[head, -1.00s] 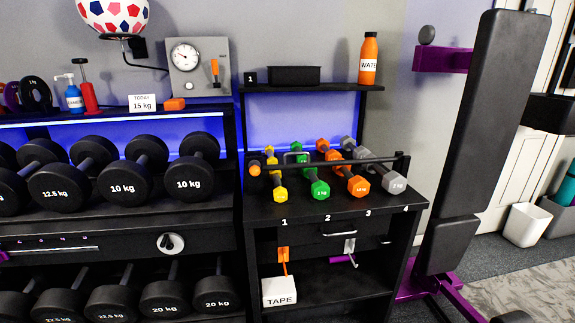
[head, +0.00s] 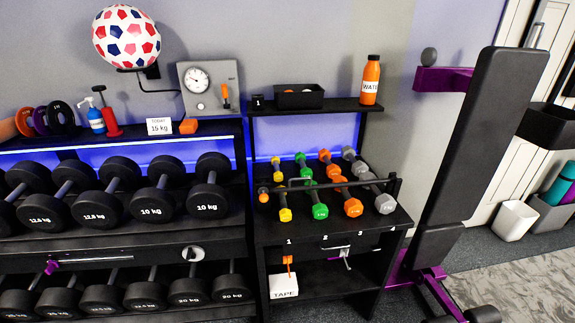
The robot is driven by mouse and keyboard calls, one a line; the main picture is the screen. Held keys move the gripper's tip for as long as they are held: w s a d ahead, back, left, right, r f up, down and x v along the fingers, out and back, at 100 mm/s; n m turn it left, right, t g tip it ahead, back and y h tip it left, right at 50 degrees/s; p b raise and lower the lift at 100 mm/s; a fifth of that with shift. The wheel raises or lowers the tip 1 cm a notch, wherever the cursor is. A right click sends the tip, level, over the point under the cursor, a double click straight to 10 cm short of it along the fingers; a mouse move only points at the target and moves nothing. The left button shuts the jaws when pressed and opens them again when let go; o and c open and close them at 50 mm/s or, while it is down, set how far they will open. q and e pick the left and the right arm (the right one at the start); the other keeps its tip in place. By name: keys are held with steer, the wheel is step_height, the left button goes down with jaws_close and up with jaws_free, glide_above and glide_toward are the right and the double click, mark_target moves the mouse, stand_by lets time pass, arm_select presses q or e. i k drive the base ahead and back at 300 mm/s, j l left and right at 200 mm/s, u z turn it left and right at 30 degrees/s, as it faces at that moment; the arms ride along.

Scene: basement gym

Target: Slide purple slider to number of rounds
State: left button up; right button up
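The purple slider (head: 50,267) is a small purple knob at the left end of a thin silver rail (head: 100,259). The rail runs across the front of the dark drawer panel, below the large black dumbbells at the left. Any numbers along the rail are too small to read. A small black card reading "1" (head: 258,101) stands on the shelf above the coloured dumbbells. A white card (head: 159,126) on the left shelf reads "TODAY 15 kg". Neither of my grippers is in view.
A round white dial (head: 193,253) is right of the rail. Black dumbbells (head: 152,207) fill racks above and below. A padded bench (head: 478,150) stands upright at right. Open floor shows at lower right.

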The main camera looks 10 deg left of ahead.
mark_target(52, 265)
steer(key=u, duration=2)
